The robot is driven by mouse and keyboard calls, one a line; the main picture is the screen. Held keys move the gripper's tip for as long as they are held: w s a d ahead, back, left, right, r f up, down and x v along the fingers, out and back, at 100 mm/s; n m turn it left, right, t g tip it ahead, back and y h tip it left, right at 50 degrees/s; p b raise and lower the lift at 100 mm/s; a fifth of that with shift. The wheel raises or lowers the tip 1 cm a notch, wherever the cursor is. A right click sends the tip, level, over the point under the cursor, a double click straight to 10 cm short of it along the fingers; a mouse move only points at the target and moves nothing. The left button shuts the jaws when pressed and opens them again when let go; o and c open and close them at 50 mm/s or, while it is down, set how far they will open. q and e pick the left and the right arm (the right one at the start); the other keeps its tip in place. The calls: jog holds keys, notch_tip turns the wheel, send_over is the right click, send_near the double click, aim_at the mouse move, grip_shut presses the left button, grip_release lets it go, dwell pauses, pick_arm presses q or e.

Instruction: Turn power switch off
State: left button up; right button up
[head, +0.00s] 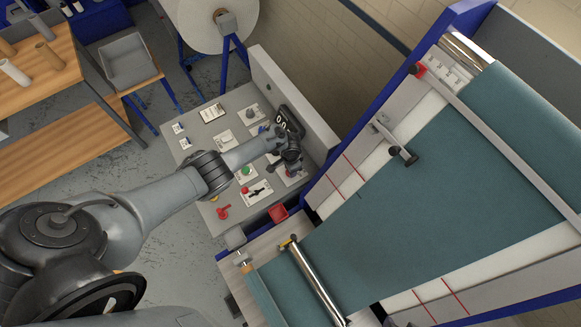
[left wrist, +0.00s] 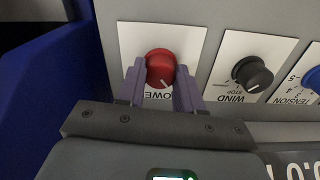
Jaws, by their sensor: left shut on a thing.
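The power switch is a round red knob (left wrist: 160,68) on a white plate whose label is partly covered, reading "OWE". It shows in the left wrist view on the grey panel. My left gripper (left wrist: 160,88) has one finger on each side of the knob and is shut on it. In the head view my left gripper (head: 288,160) is over the right part of the control panel (head: 213,128) and hides most of the knob. Which way the knob's pointer faces is hard to tell. My right gripper is not in view.
A black wind knob (left wrist: 252,73) and a blue tension knob (left wrist: 313,79) sit right of the red knob. The teal fabric bed (head: 430,190) lies to the right, and a wooden table (head: 40,70) stands at the upper left.

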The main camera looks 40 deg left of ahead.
pick_arm(q)
jog(key=shift+n, duration=0.6)
jog(key=o, duration=1)
jog(key=shift+o, duration=0.2)
jog(key=shift+r, duration=0.15)
